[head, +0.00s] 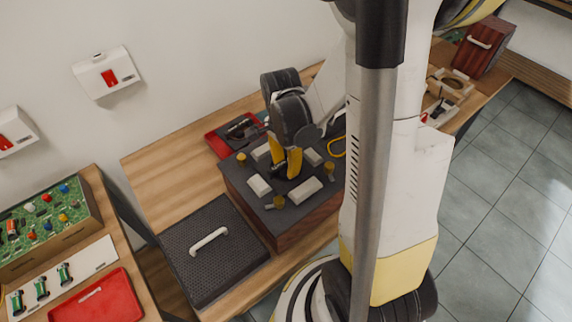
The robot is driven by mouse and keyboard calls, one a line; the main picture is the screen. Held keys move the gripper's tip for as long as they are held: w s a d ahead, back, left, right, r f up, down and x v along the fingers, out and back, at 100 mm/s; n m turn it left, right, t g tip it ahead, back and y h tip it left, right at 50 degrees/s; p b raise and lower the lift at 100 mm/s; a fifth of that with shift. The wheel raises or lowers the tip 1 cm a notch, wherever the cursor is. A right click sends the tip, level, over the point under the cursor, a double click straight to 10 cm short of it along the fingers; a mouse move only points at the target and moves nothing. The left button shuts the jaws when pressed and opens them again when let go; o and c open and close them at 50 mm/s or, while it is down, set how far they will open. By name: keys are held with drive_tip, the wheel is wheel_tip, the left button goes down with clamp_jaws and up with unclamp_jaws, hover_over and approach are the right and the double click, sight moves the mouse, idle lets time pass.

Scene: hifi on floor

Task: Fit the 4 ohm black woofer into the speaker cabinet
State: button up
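The speaker cabinet (268,224) has dark red wooden sides and a dark grey top. It lies on the wooden table with its top face up. White blocks (258,186) and brass-coloured knobs (241,157) sit around the middle of that face. My gripper (287,170), with yellow fingers, points down at the middle of the cabinet top. A small dark shape shows at the fingertips, but I cannot tell whether it is part of the woofer, the cabinet or the gripper. The opening is mostly hidden. I cannot make out the 4 ohm woofer for certain.
A black perforated panel (232,262) with a white handle lies left of the cabinet. A red tray (216,145) with dark items is behind it. A wooden fixture (438,112) and a red-brown box (468,57) stand far right.

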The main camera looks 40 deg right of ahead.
wheel_tip(320, 180, up, 12)
drive_tip(key=shift+w, duration=0.4)
drive_tip(key=shift+r, duration=0.1)
idle(0.3)
wheel_tip(320, 180, up, 8)
drive_tip(key=p, duration=0.6)
drive_tip(key=shift+p, duration=0.35)
